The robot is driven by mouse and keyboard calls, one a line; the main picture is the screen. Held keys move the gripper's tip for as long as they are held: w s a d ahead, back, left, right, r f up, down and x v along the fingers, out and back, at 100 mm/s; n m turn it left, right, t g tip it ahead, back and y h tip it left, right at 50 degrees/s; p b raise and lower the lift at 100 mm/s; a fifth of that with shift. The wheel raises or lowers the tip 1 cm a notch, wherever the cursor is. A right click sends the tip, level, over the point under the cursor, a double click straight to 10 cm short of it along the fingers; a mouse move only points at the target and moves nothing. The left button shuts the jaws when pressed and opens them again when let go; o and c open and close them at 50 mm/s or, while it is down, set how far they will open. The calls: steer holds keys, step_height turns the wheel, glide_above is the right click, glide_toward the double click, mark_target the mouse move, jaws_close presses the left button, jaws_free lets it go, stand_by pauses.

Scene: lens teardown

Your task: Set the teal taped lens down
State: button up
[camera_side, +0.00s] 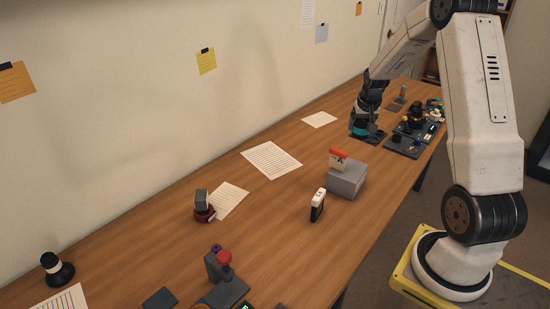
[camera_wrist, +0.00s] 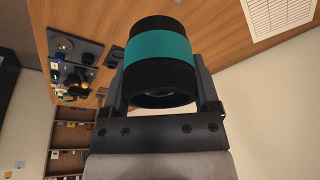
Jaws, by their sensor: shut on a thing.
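The teal taped lens (camera_wrist: 160,55) is a black barrel with a wide teal band, filling the upper middle of the wrist view. My gripper (camera_wrist: 165,95) is shut on it, with a finger on each side of the barrel. In the side view the lens (camera_side: 360,129) shows small at the far end of the table, low under my gripper (camera_side: 366,115). It is over or just at a dark flat pad (camera_side: 377,137). I cannot tell whether the lens touches the surface below.
Dark trays with small parts (camera_side: 415,128) lie right of the lens. Paper sheets (camera_side: 320,119) lie to its left. Bare wood lies between.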

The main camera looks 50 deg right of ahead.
steer(key=w+a+n, duration=0.2)
steer(key=w+a, duration=0.2)
steer(key=a, duration=0.4)
steer(key=w+a+n+t+y, duration=0.1)
steer(key=w+a, duration=0.2)
steer(key=a, duration=0.5)
steer(key=w+a+n, duration=0.2)
steer(key=w+a, duration=0.2)
steer(key=a, duration=0.4)
steer(key=f, duration=0.3)
steer(key=a+f, duration=0.1)
steer(key=f, duration=0.1)
steer(key=shift+s, duration=0.2)
steer(key=shift+d, duration=0.1)
steer(key=w+f, duration=0.3)
steer(key=w, duration=0.1)
steer(key=w+d+f, duration=0.1)
steer(key=w+f, duration=0.1)
steer(key=w, duration=0.2)
steer(key=w+d+f, duration=0.1)
steer(key=w+f, duration=0.2)
steer(key=w, duration=0.1)
steer(key=shift+w+d+f, duration=0.2)
steer(key=shift+w+f, duration=0.1)
steer(key=shift+f, duration=0.05)
steer(key=shift+w+d+f, duration=0.1)
steer(key=shift+w+f, duration=0.3)
